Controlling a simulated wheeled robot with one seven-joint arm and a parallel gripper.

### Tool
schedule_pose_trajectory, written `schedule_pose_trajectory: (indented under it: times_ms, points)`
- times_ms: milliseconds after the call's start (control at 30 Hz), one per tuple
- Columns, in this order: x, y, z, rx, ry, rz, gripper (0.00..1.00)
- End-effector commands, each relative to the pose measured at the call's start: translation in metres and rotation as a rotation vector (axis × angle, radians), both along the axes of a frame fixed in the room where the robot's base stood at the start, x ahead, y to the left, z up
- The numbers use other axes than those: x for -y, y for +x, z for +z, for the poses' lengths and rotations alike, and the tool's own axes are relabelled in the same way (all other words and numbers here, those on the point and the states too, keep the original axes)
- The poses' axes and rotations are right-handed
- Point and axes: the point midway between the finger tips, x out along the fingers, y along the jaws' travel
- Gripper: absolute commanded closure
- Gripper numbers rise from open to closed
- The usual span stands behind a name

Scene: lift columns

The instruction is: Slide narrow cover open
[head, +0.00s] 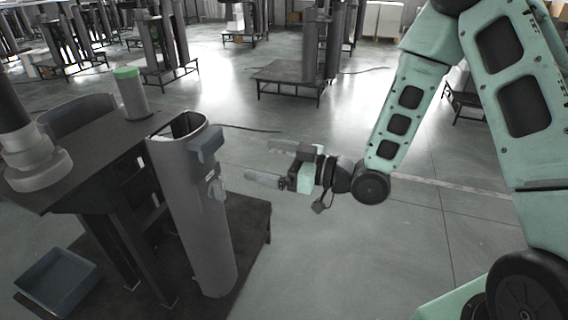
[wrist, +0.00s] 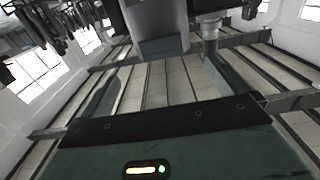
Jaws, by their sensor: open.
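A tall, narrow grey curved cover (head: 190,205) stands upright at the right end of the lift column unit. Its top is open, and a grey block (head: 207,146) sticks out near its upper edge, with a small fitting (head: 216,190) below. My gripper (head: 258,162) is to the right of the cover, pointing left at about the block's height. Its fingers are apart, with nothing between them, and do not appear to touch the cover. In the wrist view, a grey body with a block (wrist: 163,46) shows at the top, beyond the spread fingers (wrist: 160,84).
The unit has a dark top plate (head: 95,150) carrying a green-capped cylinder (head: 132,95) and a grey round fitting (head: 35,160). A blue-grey tray (head: 57,280) lies on the lower platform (head: 255,225). Floor to the right is clear; other column stands (head: 290,80) are behind.

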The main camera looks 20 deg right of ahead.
Motion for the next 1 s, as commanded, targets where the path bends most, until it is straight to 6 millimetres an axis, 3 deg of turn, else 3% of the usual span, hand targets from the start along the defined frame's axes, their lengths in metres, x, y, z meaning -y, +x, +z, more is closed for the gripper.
schedule_pose_trajectory:
  times_ms: [100, 300, 1000]
  points:
    - [0.015, -0.011, -0.001, -0.001, -0.002, -0.002, 0.00]
    - [0.025, -0.019, 0.000, 0.000, 0.000, 0.000, 0.00]
    - [0.024, -0.020, 0.001, -0.004, -0.010, 0.002, 0.00]
